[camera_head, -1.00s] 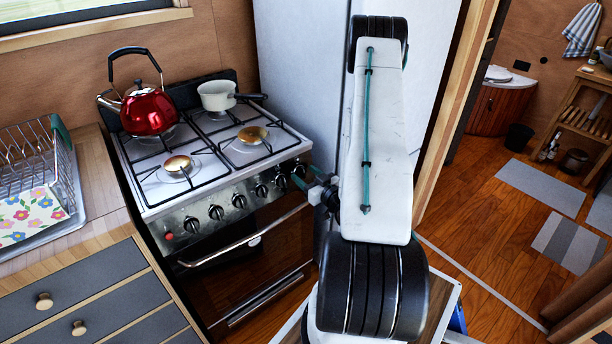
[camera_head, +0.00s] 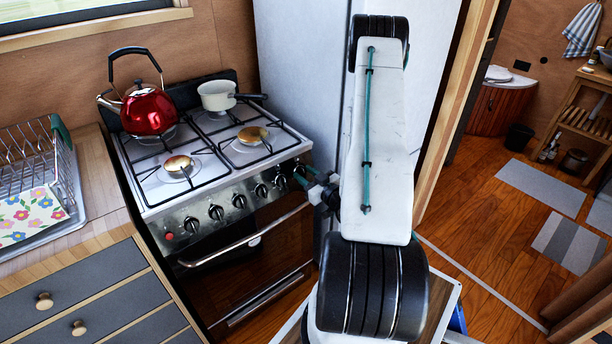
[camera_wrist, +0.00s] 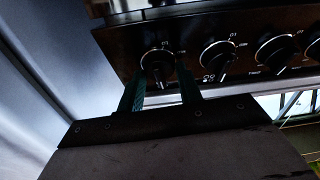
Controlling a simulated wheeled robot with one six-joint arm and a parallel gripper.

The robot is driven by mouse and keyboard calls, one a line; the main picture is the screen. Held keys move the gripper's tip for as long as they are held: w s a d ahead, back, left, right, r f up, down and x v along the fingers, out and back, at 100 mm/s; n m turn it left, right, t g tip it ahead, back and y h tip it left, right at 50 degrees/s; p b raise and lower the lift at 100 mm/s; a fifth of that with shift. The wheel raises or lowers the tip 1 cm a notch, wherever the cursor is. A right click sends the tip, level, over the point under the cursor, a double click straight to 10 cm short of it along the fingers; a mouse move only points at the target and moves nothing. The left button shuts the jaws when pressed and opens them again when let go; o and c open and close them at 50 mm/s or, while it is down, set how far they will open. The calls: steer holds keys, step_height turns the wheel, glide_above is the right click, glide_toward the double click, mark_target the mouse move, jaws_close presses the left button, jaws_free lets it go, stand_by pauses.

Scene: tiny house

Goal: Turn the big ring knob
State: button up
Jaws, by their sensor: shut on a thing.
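The stove's front panel carries a row of black knobs (camera_head: 238,200). My gripper (camera_head: 299,175) is at the end of the row nearest the fridge. In the wrist view its two green fingers (camera_wrist: 158,82) stand on either side of the end knob (camera_wrist: 157,58), shut on it. The knob has a pale ring around it, and its pointer part lies between the fingers. The head view shows this knob only partly, behind the fingers. I cannot tell its exact angle.
A red kettle (camera_head: 148,110) and a white pot (camera_head: 217,96) stand on the back burners. The oven handle (camera_head: 245,238) sticks out below the knobs. The fridge (camera_head: 300,70) rises close to the right of the stove. Neighbouring knobs (camera_wrist: 217,56) sit close beside the held one.

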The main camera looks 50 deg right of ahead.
steer(key=n+y, duration=0.1)
steer(key=n, duration=0.2)
steer(key=n+y, duration=0.1)
steer(key=n, duration=0.3)
steer(key=shift+d+y, duration=0.1)
steer(key=shift+y, duration=0.3)
steer(key=n+g+y, duration=0.1)
steer(key=n, duration=0.3)
steer(key=n+y, duration=0.1)
steer(key=n, duration=0.2)
steer(key=shift+n+g, duration=0.4)
steer(key=o, duration=1)
steer(key=s, duration=0.2)
steer(key=s+r, duration=0.1)
steer(key=s, duration=0.4)
steer(key=shift+s+d+r, duration=0.3)
steer(key=shift+r, duration=0.05)
